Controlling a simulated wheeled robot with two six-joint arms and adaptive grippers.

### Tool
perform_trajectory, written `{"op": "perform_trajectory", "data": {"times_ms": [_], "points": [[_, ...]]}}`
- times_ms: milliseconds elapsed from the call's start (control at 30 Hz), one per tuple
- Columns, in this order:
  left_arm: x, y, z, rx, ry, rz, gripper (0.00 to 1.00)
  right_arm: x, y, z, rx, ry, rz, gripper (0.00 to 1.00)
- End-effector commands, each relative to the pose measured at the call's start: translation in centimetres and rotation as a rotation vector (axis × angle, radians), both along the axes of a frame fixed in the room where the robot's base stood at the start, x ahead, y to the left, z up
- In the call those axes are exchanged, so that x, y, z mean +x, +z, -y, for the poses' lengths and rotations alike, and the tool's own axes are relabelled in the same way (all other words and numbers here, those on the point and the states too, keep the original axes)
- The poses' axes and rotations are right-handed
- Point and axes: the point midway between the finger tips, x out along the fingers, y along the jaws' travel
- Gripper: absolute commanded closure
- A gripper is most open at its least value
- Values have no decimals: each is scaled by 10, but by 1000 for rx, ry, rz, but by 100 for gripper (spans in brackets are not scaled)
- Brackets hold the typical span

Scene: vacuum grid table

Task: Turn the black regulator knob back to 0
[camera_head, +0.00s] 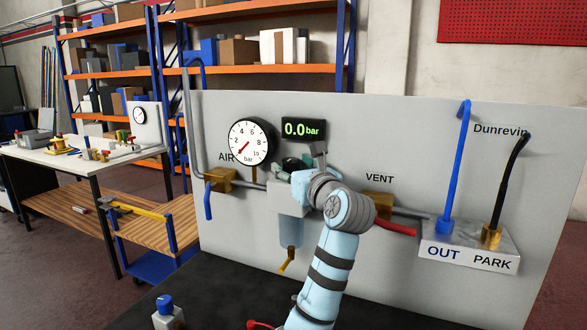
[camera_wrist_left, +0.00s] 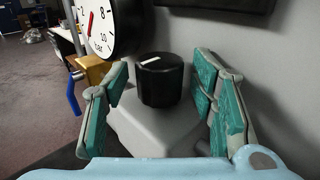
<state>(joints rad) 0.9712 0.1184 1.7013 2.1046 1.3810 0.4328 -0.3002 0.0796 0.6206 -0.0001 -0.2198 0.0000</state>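The black regulator knob (camera_wrist_left: 160,88) stands upright on the grey regulator body in the left wrist view, with a white mark on its top. In the head view it is mostly hidden by my left gripper (camera_head: 294,168). In the left wrist view the teal finger pads of my left gripper (camera_wrist_left: 161,95) are spread on both sides of the knob, with a visible gap on each side. The round gauge (camera_head: 251,142) has its red needle at the low end of the scale. The display (camera_head: 304,130) reads 0.0 bar. My right gripper is not in view.
The grey panel (camera_head: 400,130) stands close behind the regulator. A brass AIR valve (camera_head: 219,180) with a blue handle is at left, and a VENT valve (camera_head: 378,204) with a red handle at right. The OUT/PARK block (camera_head: 468,244) carries blue and black hoses.

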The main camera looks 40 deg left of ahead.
Motion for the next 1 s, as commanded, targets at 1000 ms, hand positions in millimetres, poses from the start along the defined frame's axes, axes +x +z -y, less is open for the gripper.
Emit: {"op": "perform_trajectory", "data": {"times_ms": [1000], "points": [[-54,0,108,0,0,0,45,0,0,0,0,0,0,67]]}}
